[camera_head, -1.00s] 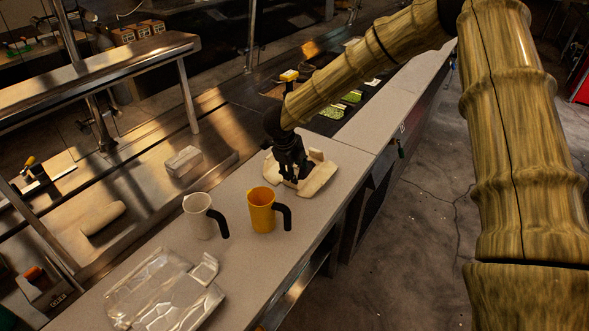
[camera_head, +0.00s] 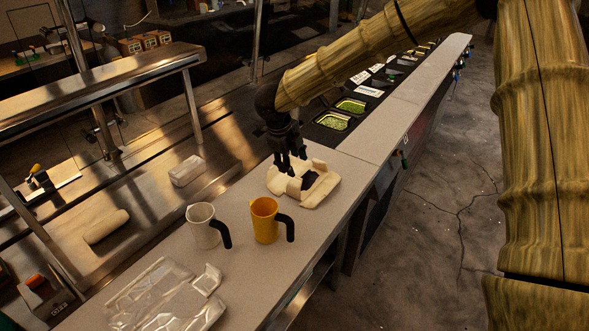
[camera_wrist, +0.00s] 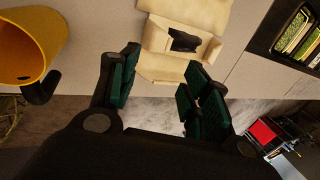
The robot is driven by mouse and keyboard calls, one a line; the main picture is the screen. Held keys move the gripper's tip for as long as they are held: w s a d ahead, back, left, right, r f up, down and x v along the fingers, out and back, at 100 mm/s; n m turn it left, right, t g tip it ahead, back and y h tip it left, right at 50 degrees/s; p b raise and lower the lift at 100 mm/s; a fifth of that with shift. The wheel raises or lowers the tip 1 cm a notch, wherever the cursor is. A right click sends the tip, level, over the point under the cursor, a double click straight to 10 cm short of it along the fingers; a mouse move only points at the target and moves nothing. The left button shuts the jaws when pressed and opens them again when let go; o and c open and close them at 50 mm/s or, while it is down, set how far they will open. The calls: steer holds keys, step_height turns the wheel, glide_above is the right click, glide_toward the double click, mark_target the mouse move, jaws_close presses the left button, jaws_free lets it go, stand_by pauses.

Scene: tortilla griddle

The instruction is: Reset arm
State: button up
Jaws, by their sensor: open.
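My gripper (camera_head: 291,160) is open and empty, pointing down above the counter, just behind and above a beige tray-like object (camera_head: 325,192) with a dark patch in its middle.
A yellow mug (camera_head: 264,222) and a clear pitcher (camera_head: 203,228), both with black handles, stand on the counter (camera_head: 245,275) to the left. A transparent container (camera_head: 165,295) lies at the front left. Food bins (camera_head: 350,106) line the back. A metal shelf (camera_head: 100,85) stands at left.

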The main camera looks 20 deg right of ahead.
steer(key=shift+v, duration=0.8)
